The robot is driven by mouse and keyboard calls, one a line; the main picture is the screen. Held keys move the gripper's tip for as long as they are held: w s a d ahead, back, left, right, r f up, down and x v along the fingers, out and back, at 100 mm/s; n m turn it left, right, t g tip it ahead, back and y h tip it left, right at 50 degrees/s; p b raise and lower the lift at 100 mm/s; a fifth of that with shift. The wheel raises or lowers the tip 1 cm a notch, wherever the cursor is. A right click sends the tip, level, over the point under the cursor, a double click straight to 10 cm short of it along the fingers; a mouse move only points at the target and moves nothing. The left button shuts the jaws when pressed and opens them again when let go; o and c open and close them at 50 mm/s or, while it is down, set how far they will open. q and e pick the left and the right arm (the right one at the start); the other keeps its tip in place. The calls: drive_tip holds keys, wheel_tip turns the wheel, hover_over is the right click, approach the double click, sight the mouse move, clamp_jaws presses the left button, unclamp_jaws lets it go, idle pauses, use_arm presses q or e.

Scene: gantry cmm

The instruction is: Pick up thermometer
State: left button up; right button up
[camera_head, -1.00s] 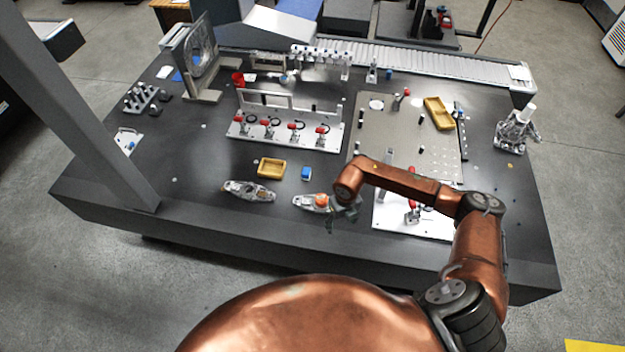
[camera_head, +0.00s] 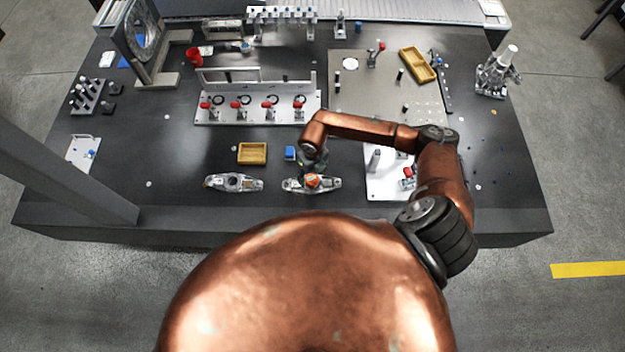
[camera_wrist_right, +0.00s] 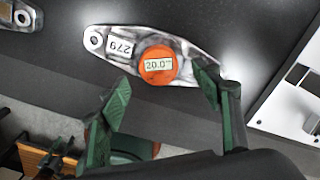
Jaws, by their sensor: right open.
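The thermometer is a round orange gauge (camera_wrist_right: 158,64) reading "20.0", sitting on a silver metal part (camera_wrist_right: 118,42) marked "279". In the head view the orange gauge (camera_head: 312,181) lies on that part near the table's front edge. My right gripper (camera_wrist_right: 162,100) is open, with its green fingers spread below the gauge in the wrist view and nothing between them. In the head view the right gripper (camera_head: 314,163) is just above and behind the gauge, partly hidden by my arm. My left gripper is not in view.
A similar silver part (camera_head: 233,183) lies to the left. A yellow tray (camera_head: 252,153) and a small blue block (camera_head: 291,153) are behind.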

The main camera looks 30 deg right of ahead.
sight(312, 178)
drive_tip(key=f, duration=0.1)
drive_tip(key=w+f, duration=0.1)
drive_tip(key=f, duration=0.1)
drive_tip(key=shift+a, duration=0.1)
drive_tip(key=shift+s, duration=0.35)
drive_tip(key=shift+w+f, duration=0.15)
drive_tip(key=shift+w, duration=0.1)
drive_tip(key=shift+c, duration=1.1)
drive_tip(key=shift+s, duration=0.15)
drive_tip(key=c, duration=1.1)
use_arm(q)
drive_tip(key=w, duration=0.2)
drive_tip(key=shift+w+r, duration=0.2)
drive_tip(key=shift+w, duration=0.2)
use_arm(e)
drive_tip(key=shift+c, duration=0.4)
